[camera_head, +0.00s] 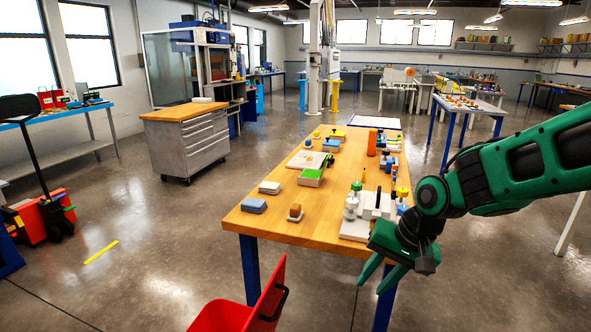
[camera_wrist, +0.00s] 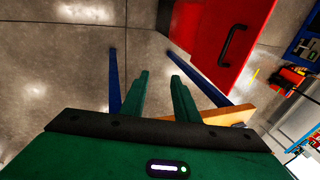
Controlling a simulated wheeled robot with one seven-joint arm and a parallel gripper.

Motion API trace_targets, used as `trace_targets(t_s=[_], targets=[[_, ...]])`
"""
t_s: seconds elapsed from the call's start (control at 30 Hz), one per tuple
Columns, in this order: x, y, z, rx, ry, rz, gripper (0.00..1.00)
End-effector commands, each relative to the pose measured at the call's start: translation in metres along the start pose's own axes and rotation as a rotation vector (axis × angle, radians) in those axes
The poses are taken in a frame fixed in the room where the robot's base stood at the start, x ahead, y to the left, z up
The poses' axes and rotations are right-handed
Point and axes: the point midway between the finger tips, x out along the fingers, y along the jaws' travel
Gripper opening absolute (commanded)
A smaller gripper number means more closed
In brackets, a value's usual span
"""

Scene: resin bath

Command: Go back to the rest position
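My green gripper (camera_head: 383,273) hangs at the near right corner of the wooden table (camera_head: 262,220), with its fingers pointing down past the table's front edge. In the wrist view the two green fingers of my gripper (camera_wrist: 158,90) stand apart with nothing between them. Grey floor shows in the gap. The table also appears in the wrist view (camera_wrist: 232,112) as a wooden edge with blue legs, beyond the fingers.
A red bin (camera_head: 240,308) with a black handle stands in front of the table; it also shows in the wrist view (camera_wrist: 215,40). The tabletop holds a white fixture (camera_head: 376,207), a blue block (camera_head: 254,205) and several small items. A grey drawer cabinet (camera_head: 188,140) stands left, with open floor between.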

Motion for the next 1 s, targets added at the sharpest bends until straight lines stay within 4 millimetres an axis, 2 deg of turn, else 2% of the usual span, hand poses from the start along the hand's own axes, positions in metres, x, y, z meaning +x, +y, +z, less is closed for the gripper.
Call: trace_targets(t_s=[0.03,0.17,0.3,0.43,0.5,0.63,1.0], targets=[[-0.016,0.03,-0.003,0.011,0.023,0.049,0.28],[-0.054,0.107,0.004,0.043,0.037,0.175,0.28],[-0.095,0.181,0.035,0.102,0.012,0.279,0.28],[-0.122,0.229,0.074,0.161,-0.031,0.329,0.28],[-0.132,0.244,0.092,0.186,-0.053,0.339,0.28],[-0.141,0.259,0.114,0.212,-0.083,0.345,0.28],[-0.143,0.263,0.119,0.216,-0.091,0.345,0.28]])
